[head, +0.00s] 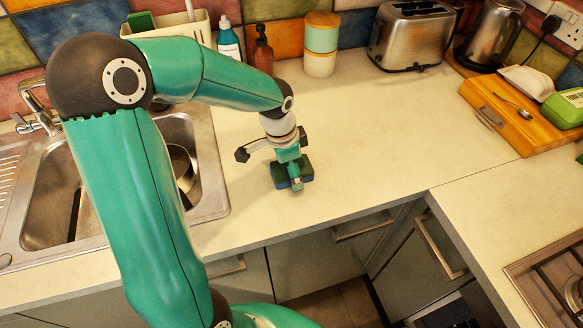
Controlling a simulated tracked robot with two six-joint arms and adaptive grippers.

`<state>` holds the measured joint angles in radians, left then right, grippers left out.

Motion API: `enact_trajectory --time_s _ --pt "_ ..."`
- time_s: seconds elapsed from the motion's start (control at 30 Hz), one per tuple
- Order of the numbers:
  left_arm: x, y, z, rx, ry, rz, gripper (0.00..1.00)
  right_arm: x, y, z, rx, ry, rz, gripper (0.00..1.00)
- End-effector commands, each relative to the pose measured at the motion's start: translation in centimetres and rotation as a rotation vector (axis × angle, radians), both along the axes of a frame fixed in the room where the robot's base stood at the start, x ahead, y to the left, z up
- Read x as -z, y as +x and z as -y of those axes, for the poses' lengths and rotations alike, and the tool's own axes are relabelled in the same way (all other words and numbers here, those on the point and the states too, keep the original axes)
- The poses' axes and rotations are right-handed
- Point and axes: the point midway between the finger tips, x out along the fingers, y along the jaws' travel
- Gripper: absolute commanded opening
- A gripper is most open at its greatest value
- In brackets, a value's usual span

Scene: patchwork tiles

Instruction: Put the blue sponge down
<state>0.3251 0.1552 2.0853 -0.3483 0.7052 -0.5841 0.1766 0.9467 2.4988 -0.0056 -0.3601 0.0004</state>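The blue sponge (279,176) has a dark green top layer and a blue lower side. It is at the counter, right of the sink. My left gripper (293,171) points down at it from above, with one finger across the sponge's near side; the far finger is mostly hidden. The gripper looks shut on the sponge. The sponge is at or just above the worktop (370,135); I cannot tell whether it touches. My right gripper is out of view.
A sink (208,170) with a pan lies left, partly behind my arm. Bottles (262,50), stacked canisters (320,45), a toaster (412,35) and a kettle (493,35) line the back. The middle counter is clear.

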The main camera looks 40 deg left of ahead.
Motion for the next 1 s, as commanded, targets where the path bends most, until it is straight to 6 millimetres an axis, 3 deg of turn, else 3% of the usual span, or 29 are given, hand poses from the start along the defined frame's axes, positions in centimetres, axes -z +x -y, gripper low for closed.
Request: enact_trajectory --time_s 0.37,0.8,1.0 --pt "-1.4 -0.1 -0.1 -0.001 0.003 0.004 0.91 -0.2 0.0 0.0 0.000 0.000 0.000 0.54" --pt "-9.6 -1.2 -0.6 -0.001 0.002 0.005 0.91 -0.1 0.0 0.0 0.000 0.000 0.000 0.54" --pt "-11.7 -1.6 -0.8 0.000 0.000 0.001 0.91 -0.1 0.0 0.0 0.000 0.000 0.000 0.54"
